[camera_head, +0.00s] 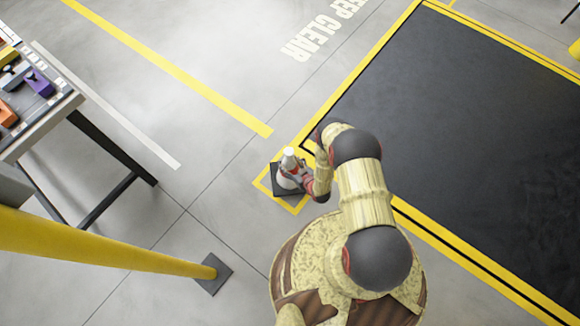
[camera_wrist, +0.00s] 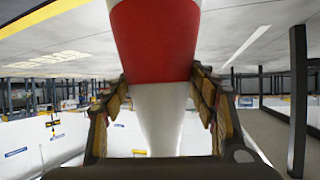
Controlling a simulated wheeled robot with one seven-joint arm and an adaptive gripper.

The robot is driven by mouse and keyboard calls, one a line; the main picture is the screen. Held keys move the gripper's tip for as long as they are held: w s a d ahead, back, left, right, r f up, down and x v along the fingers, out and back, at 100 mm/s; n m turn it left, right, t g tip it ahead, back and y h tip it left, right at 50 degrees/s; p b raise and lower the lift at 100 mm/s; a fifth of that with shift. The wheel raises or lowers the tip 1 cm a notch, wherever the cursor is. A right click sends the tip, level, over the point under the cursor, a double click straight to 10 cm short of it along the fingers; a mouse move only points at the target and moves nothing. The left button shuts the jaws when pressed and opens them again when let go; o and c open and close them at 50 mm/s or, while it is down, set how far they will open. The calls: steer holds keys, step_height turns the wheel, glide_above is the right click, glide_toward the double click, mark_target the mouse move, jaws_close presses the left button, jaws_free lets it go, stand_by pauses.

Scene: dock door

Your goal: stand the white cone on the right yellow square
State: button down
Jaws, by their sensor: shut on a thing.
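The white cone (camera_head: 289,157) has a red band and a dark square base (camera_head: 285,191). In the head view it looks upright, its base within the yellow square outline (camera_head: 263,187). I cannot tell whether the base touches the floor. My gripper (camera_head: 301,175) is shut on the cone from the right side. In the wrist view the cone (camera_wrist: 155,40) fills the middle, narrowing downward in that tilted-over picture, between the two fingers (camera_wrist: 167,100). Its base is out of that view. My arm hides the right part of the square. No second yellow square is clearly visible.
A table (camera_head: 42,128) with coloured items stands at the left. A yellow post (camera_head: 110,246) with a dark foot plate (camera_head: 214,274) is at lower left. A large black floor area (camera_head: 470,130) edged in yellow lies right. Floor left of the square is clear.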

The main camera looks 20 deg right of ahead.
steer(key=f, duration=0.1)
steer(key=w+f+b, duration=0.1)
steer(key=f, duration=0.1)
steer(key=w+d+f+b, duration=0.1)
steer(key=f, duration=0.1)
steer(key=shift+f, duration=0.2)
steer(key=c, duration=0.6)
jaws_free()
steer(key=shift+c, duration=0.2)
steer(key=p+v, duration=0.3)
steer(key=v, duration=0.8)
steer(key=shift+r+p, duration=0.1)
steer(key=shift+p, duration=0.3)
steer(key=shift+s+r, duration=0.15)
steer(key=shift+s, duration=0.35)
